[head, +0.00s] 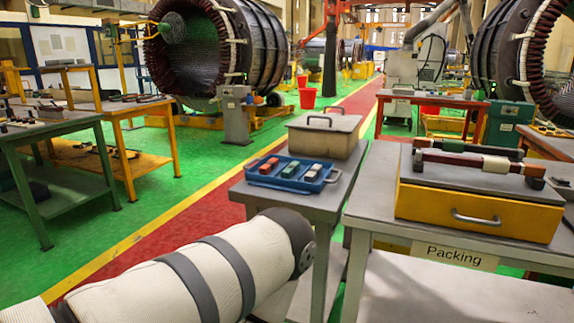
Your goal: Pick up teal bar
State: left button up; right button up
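My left arm, in a white sleeve with grey bands, crosses the lower left. Neither of my grippers is in view.
The yellow case (478,212) has a front handle and stands on the packing table (372,210). A grey-beige box (324,135) with handles stands behind the blue tray. Workbenches (60,145) stand at the left. A red and green floor aisle lies between.

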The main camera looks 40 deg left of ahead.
aim_at(292, 170)
jog(key=j+z, duration=0.3)
jog(key=j, duration=1.2)
